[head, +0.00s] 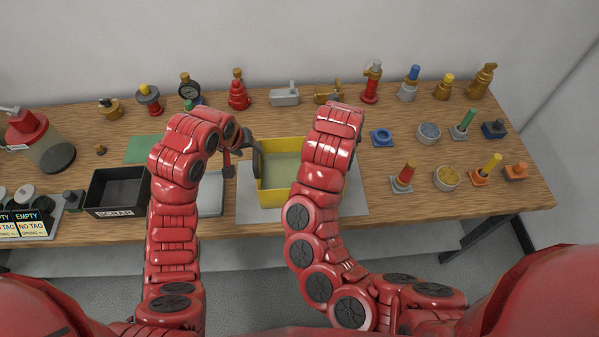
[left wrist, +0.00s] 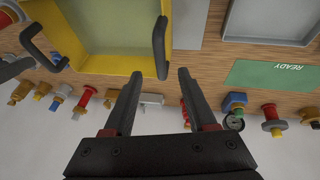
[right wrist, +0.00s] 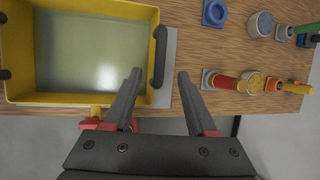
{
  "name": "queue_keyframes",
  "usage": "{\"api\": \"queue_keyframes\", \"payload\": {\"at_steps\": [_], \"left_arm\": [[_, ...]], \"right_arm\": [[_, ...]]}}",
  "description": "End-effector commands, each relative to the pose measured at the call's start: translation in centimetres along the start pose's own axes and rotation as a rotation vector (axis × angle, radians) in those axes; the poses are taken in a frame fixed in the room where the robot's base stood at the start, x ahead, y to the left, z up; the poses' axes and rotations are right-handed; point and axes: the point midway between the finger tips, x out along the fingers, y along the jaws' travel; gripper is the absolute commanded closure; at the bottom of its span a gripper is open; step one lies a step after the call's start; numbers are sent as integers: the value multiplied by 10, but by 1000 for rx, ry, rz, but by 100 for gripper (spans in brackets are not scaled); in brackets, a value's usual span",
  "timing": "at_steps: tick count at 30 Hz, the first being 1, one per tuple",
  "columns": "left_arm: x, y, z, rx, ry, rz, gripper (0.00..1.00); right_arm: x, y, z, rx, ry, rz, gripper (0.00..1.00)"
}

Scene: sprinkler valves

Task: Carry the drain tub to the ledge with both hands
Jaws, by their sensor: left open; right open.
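The drain tub (head: 272,203) is a yellow open box with a grey-green inside and dark handles at two ends. It sits on a pale grey mat (head: 245,208) on the workbench. My left gripper (left wrist: 157,72) is open, with one tub handle (left wrist: 160,40) just ahead of its fingertips. My right gripper (right wrist: 159,73) is open, with the opposite handle (right wrist: 158,55) just ahead of its fingertips. Neither gripper is closed on a handle. In the head view my right arm hides the right end of the tub and the right gripper. I cannot pick out the ledge.
The wooden bench (head: 385,210) holds a row of valves and fittings along the back. Several small parts stand at the right. A black bin (head: 115,210), a grey tray (head: 210,208) and a green mat (head: 140,150) lie left of the tub. A red-topped canister (head: 45,140) stands far left.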

Motion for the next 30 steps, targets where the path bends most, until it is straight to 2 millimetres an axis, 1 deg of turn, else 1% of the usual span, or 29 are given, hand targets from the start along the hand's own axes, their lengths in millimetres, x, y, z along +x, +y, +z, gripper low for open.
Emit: {"api": "queue_keyframes", "payload": {"at_steps": [1, 3, 7, 10, 16, 25, 26, 30], "left_arm": [[11, 1, 2, 0, -6, 2, 43], [25, 2, 3, 5, -10, -2, 43], [46, 0, 2, 4, -6, -5, 43], [59, 0, 2, 2, -6, -3, 43], [71, 0, 0, 3, 1, -4, 43], [73, -1, 0, 2, 1, -3, 43], [73, -1, 0, 2, 1, -3, 46], [73, -1, 0, 2, 0, -3, 72]], "right_arm": [[11, -1, -2, -3, 8, -1, 43], [24, -1, -2, -2, 7, -2, 43], [46, -1, -2, -2, 5, -1, 43], [59, -1, 0, -2, 3, -1, 43], [72, 0, -1, -1, 2, 0, 43], [73, 0, -1, 0, 2, 0, 43], [73, 0, -1, 0, 2, 0, 46], [73, 0, -1, 0, 2, 0, 72]]}}
